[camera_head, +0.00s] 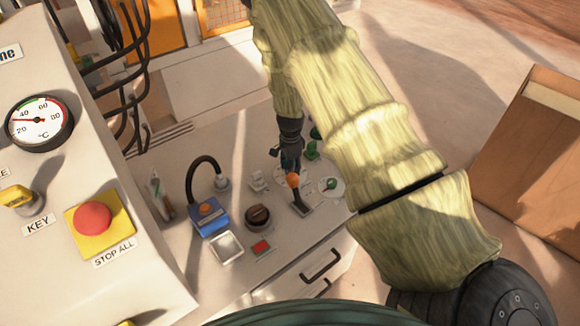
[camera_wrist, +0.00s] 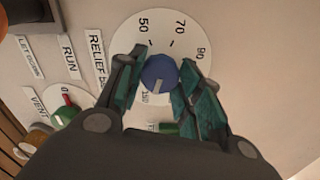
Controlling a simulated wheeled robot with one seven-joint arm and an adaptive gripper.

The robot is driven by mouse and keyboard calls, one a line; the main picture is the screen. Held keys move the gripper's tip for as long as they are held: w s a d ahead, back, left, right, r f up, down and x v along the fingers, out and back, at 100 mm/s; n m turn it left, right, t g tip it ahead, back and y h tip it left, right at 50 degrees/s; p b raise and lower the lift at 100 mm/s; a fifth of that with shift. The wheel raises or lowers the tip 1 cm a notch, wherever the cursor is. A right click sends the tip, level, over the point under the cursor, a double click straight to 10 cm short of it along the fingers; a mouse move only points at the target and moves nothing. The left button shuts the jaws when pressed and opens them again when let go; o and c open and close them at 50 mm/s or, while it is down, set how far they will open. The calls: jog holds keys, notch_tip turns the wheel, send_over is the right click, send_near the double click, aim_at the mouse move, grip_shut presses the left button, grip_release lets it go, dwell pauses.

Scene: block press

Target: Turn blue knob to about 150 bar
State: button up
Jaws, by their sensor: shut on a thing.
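The blue knob (camera_wrist: 158,70) sits in the middle of a white round dial (camera_wrist: 133,38) in the wrist view. The dial shows 50, 70 and 90 along its far side, and a small, partly hidden label lies below the knob. The knob's white mark points down in the picture, close to that label, which I cannot read surely. My gripper (camera_wrist: 157,84) is shut on the knob, one dark teal finger on each side. In the head view my gripper (camera_head: 290,157) reaches down onto the panel, and the knob is hidden there or too small to tell.
An orange-topped lever (camera_head: 294,181) and green knobs (camera_head: 312,150) stand close to my gripper. A black knob (camera_head: 258,217), a red button (camera_head: 261,247) and a blue box (camera_head: 209,217) are nearer. A red stop button (camera_head: 93,219) is on the left panel.

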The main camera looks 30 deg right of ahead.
jog(key=shift+m, duration=0.6)
jog(key=o, duration=1.1)
jog(key=shift+c, duration=0.2)
jog(key=shift+r, duration=0.1)
notch_tip(320, 180, up, 12)
dwell(0.3)
